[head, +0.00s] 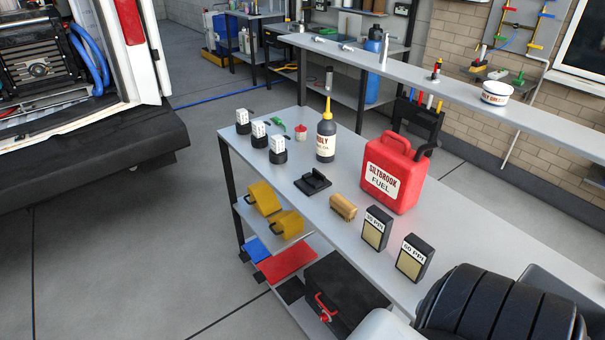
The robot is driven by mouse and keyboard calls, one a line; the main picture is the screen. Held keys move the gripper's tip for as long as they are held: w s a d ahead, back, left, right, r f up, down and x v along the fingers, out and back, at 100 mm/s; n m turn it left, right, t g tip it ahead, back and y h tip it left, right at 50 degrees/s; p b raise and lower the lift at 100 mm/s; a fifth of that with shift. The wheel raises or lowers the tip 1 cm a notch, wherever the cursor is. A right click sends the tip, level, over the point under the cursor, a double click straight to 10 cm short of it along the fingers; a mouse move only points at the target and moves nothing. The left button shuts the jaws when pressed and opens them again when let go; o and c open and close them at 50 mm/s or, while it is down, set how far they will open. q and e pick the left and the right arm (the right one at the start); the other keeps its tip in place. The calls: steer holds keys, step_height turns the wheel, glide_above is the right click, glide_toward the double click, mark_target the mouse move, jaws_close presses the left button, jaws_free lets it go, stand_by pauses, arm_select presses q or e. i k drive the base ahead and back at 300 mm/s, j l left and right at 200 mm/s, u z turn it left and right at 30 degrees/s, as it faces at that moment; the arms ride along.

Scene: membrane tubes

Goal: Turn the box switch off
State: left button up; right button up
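I cannot tell for sure which thing is the box switch. A black case (352,287) with a red handle and a small red part at its front lies on the lower shelf of the near workbench. A small dark box (401,8) is on the back wall, too small to read. A flat black piece with a raised block (313,183) lies on the bench top. Neither of my grippers shows in the head view.
The near bench (345,236) carries a red fuel can (394,178), a dark bottle (326,138), two labelled boxes (376,228) and several small items. Yellow bins (287,223) and red trays (287,262) sit below. Open floor (130,250) lies left; a vehicle (90,140) stands beyond.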

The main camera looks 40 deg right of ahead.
mark_target(324, 319)
steer(key=i+z, duration=0.4)
steer(key=i+j+z, duration=0.2)
steer(key=z, duration=0.15)
steer(key=i+j+z, duration=0.2)
steer(key=z, duration=0.2)
steer(key=i+j+z, duration=0.4)
steer(key=k+l, duration=0.05)
steer(key=k, duration=0.05)
